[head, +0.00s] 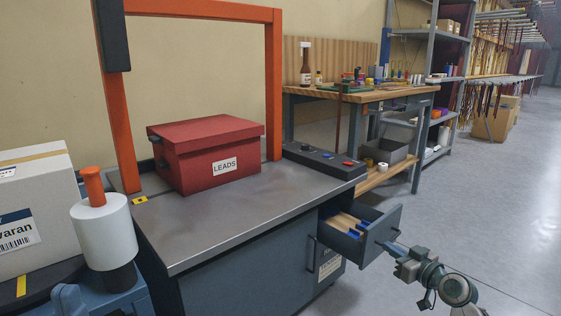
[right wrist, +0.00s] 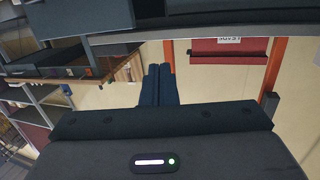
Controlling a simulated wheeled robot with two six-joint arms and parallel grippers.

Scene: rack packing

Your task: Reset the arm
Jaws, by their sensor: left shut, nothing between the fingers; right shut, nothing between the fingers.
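My right arm comes in at the lower right of the head view, with its gripper (head: 392,246) beside the front of an open drawer (head: 372,236). In the right wrist view its two dark fingers (right wrist: 160,84) lie together, shut and empty. Whether the fingertips touch the drawer front I cannot tell. My left gripper does not show in either view.
A grey bench (head: 225,225) bears a red lidded box (head: 205,170) labelled LEADS under an orange frame (head: 274,85). A button panel (head: 325,160) sits at its right edge. A white carton (head: 35,205) stands at left. The grey floor (head: 480,210) at right is clear.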

